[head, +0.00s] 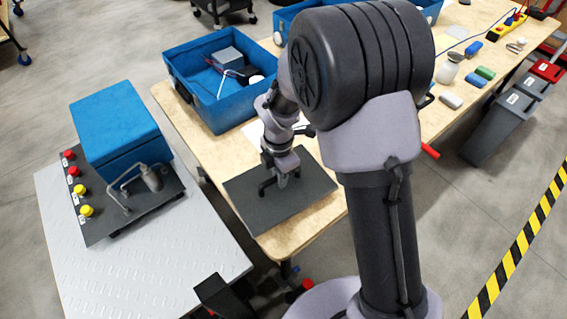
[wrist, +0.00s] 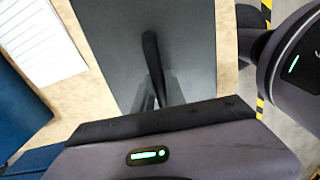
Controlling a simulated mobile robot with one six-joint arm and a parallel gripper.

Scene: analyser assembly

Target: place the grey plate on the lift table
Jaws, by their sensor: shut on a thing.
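The grey plate (head: 305,200) lies flat on, or just above, the wooden table (head: 205,150), close to its left edge; I cannot tell if it touches. A dark handle stands on the plate (head: 265,188). My gripper (head: 283,178) points down over the plate's middle and is shut on it, seemingly by the handle. In the wrist view the plate (wrist: 190,40) fills the middle, with the dark handle (wrist: 153,60) running to the jaws; the exact contact is hidden. The lift table (head: 85,275), a silver tread-patterned top, is at the left.
On the lift table stands a dark base (head: 110,225) with a blue box (head: 118,125), red and yellow knobs and a metal pipe. Its front part is bare. A blue crate (head: 195,90) stands behind the plate. White paper (wrist: 40,40) lies beside it.

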